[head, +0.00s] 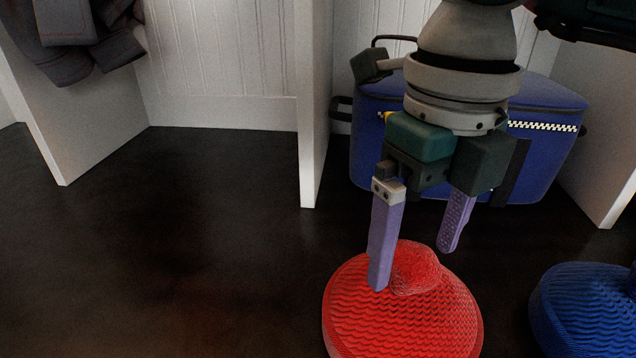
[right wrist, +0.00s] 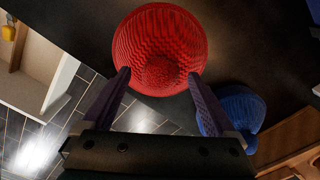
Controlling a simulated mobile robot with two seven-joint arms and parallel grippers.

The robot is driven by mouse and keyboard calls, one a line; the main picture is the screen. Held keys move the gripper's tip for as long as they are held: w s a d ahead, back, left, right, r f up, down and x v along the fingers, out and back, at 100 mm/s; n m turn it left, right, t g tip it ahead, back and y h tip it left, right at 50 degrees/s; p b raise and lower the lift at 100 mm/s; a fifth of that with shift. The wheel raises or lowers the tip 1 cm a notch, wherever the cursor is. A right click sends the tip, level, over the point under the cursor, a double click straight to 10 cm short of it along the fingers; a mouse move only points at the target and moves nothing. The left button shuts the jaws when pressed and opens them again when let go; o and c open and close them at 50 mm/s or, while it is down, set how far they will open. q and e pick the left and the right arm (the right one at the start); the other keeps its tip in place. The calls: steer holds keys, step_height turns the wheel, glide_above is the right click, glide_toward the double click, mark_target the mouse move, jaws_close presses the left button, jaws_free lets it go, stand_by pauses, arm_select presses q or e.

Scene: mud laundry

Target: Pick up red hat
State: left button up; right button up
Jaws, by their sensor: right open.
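A red knitted hat (head: 400,318) with a rounded pompom lies at the bottom middle of the head view, on a dark surface. In the right wrist view the red hat (right wrist: 160,45) lies ahead of the open fingers (right wrist: 160,85), with the pompom between and just beyond the tips. I cannot tell if the fingers touch it. My left gripper is not in view.
A blue knitted hat (head: 585,312) lies to the right of the red one and also shows in the right wrist view (right wrist: 238,112). A blue bag (head: 545,150) stands behind, between white partitions (head: 312,100). Dark clothing (head: 75,45) hangs at upper left. The surface at left is clear.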

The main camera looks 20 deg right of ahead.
steer(key=shift+f, duration=0.6)
steer(key=shift+r, duration=0.1)
jaws_close()
stand_by(0.3)
